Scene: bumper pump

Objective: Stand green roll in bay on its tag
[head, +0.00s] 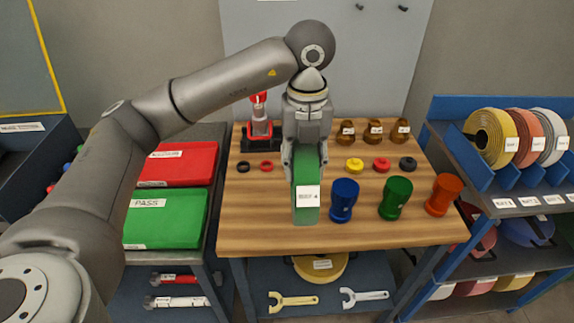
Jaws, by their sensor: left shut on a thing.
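The green roll (304,215) is held edge-on and upright in my left gripper (306,170), which points down over the middle of the wooden table. The fingers close on the upper part of the roll. Its white tag (307,196) faces the camera. I cannot tell whether its lower edge touches the table. The blue rack at the right has bays divided by blue slanted dividers (537,177). A yellow roll (487,137), an orange-red roll (525,137) and a white roll (552,135) stand there. White bay tags (503,203) line the shelf front. My right gripper is out of view.
The wooden table (385,233) holds a blue cup (344,200), a green cup (396,198) and an orange cup (443,194) right of the roll. Small rings, brown jars and a red pump (260,125) stand behind. Red and green trays (165,218) lie left.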

